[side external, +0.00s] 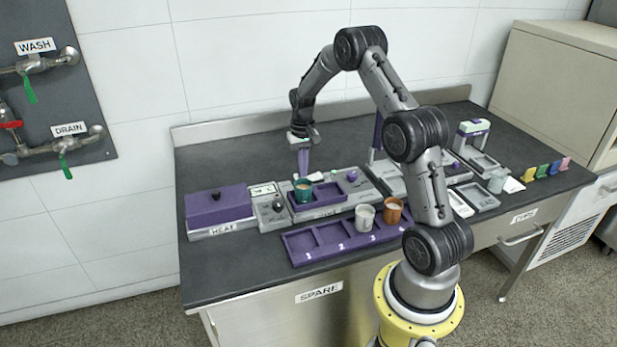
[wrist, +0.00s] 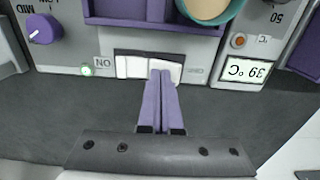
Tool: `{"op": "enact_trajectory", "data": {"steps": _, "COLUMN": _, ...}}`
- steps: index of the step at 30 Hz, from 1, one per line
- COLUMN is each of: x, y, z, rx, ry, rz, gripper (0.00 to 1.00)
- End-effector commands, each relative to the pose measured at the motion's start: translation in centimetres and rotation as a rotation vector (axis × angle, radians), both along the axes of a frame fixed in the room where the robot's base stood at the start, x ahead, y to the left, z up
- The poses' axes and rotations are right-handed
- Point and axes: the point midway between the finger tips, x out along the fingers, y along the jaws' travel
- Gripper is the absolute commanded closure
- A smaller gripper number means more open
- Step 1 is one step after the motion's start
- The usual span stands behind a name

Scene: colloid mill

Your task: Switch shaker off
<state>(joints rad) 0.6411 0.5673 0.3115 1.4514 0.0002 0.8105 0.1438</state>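The shaker (side external: 330,208) is a grey unit with a purple tray holding a teal cup (side external: 303,190). In the wrist view, which sees it upside down, a white rocker switch (wrist: 130,66) sits on its panel. An ON label is left of the switch, with a lit green lamp (wrist: 88,70); a faint label, too small to read, is on the right. My gripper (wrist: 161,74) has its purple fingers together, empty, with the tips over the right part of the switch. I cannot tell whether they touch it. In the side view my gripper (side external: 303,172) points down behind the cup.
A purple knob (wrist: 42,29) is on the panel left of the lamp. A display (wrist: 247,70) reading 39 °C is to the right. The purple heat box (side external: 218,205) stands left of the shaker. A purple rack (side external: 315,247) holds a white cup (side external: 364,217) and brown cup (side external: 392,210).

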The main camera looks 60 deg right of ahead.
Motion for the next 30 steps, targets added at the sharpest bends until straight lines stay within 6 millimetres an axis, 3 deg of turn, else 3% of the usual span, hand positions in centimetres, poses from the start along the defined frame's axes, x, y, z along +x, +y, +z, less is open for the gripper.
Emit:
{"op": "enact_trajectory", "data": {"steps": 19, "x": 0.0, "y": 0.0, "z": -0.7, "rx": 0.001, "ry": 0.001, "rz": 0.0, "gripper": 1.0}}
{"op": "enact_trajectory", "data": {"steps": 30, "x": 0.0, "y": 0.0, "z": 1.7, "rx": -0.001, "ry": -0.001, "rz": 0.0, "gripper": 1.0}}
